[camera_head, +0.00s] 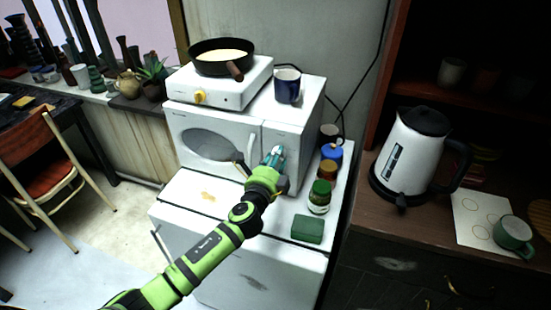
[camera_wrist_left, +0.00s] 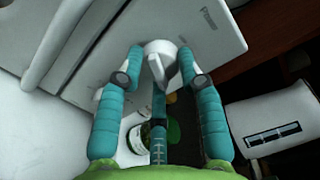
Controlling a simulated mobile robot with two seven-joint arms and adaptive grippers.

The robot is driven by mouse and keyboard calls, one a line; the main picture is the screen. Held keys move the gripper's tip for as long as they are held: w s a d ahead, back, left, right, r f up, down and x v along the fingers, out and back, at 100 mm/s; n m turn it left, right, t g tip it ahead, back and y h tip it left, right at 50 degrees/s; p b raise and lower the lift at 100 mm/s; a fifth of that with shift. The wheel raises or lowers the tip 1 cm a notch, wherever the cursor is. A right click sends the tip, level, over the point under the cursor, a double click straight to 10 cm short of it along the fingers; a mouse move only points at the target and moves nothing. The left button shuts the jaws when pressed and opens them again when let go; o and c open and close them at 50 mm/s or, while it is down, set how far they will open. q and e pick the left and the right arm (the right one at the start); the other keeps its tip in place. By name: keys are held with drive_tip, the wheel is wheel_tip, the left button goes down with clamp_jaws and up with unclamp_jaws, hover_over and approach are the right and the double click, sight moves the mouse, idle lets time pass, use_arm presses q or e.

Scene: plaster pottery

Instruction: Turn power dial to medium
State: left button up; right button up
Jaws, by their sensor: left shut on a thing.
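A white microwave (camera_head: 205,137) stands on a white cabinet, with a dark oval window in its door and a control panel at the right. My left gripper (camera_head: 277,156) reaches up to that panel. In the left wrist view, the white power dial (camera_wrist_left: 160,62) with a raised grip bar sits between the two teal fingers of my left gripper (camera_wrist_left: 162,68), which are shut on it. In the head view the gripper hides the dial. The dial's markings cannot be read. My right gripper is not in view.
A hot plate (camera_head: 228,88) with a pan (camera_head: 222,57) and a blue mug (camera_head: 288,84) stand on the microwave. Jars (camera_head: 320,196) and a green sponge (camera_head: 307,229) are close at the right. A kettle (camera_head: 413,155) stands on the brown counter.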

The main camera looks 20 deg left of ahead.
use_arm(q)
drive_tip(key=shift+r+m, duration=0.2)
drive_tip(key=shift+m, duration=0.1)
drive_tip(key=o, duration=1.2)
drive_tip(key=shift+d, duration=0.1)
drive_tip(key=shift+c, duration=0.2)
drive_tip(key=shift+w+f, duration=0.1)
drive_tip(key=shift+f, duration=0.05)
drive_tip(key=s, duration=1.2)
drive_tip(key=shift+r, duration=0.4)
